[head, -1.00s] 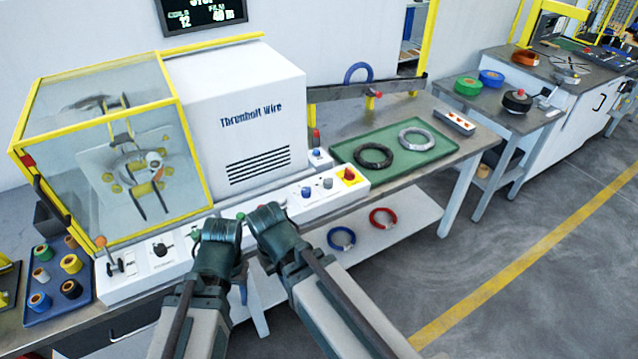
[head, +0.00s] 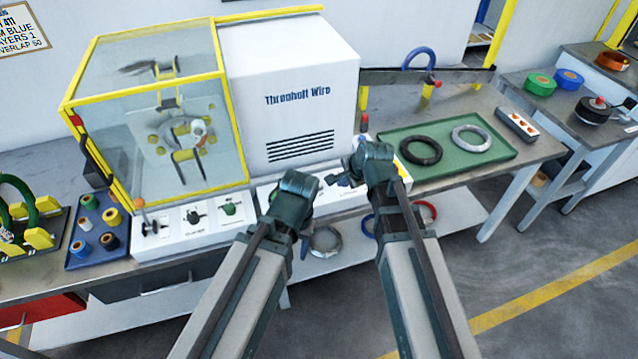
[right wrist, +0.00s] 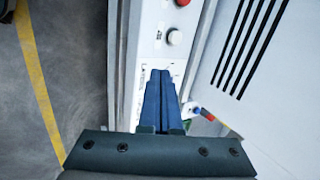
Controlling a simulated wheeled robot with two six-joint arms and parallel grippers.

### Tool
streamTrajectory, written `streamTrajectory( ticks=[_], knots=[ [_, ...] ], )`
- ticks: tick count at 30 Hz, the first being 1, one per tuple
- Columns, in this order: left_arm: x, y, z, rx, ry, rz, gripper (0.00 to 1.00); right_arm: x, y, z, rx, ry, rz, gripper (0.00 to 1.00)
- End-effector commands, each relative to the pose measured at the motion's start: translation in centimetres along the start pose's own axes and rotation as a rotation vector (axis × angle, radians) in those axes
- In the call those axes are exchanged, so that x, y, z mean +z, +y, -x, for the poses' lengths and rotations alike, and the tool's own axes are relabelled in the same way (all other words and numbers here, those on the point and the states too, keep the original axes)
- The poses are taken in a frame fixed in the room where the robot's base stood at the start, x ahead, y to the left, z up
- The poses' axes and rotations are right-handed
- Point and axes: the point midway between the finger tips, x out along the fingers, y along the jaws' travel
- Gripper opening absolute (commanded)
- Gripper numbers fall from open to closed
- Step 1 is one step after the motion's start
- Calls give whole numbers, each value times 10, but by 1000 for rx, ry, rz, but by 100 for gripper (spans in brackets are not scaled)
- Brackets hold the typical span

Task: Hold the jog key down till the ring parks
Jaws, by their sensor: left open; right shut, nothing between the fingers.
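The wrapping machine's ring (head: 181,133) is inside a clear yellow-framed guard, with a small spool on it; I cannot tell whether it is turning. The white control panel (head: 170,235) runs along the machine's front. My right gripper (head: 340,180) is over the panel's right part. The jog key cannot be singled out; my grippers hide part of the panel. My left gripper (head: 291,190) is open before the panel's middle.
A green tray (head: 470,165) holds a black coil (head: 421,151) and a grey coil (head: 472,139) to the right. A blue tray (head: 85,255) with several small rolls is at the left. Coils sit on a shelf below. The floor at the right is clear.

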Motion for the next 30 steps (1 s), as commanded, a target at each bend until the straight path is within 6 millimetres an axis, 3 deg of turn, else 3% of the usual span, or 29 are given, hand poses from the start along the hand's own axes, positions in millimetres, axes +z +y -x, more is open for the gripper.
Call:
streamTrajectory(
  ticks=[1,6,12,18,30],
  knots=[
    [0,0,0,0,0,0,50,4,-15,-4,-36,-9,-92,0],
    [0,0,0,0,0,0,50,16,-52,-10,-140,-53,-389,0],
    [0,0,0,0,0,0,50,25,-79,-12,-210,-105,-614,0],
    [0,0,0,0,0,0,50,28,-88,-13,-231,-126,-695,0],
    [0,0,-1,0,0,0,50,28,-87,-14,-231,-127,-698,0]
  ],
)
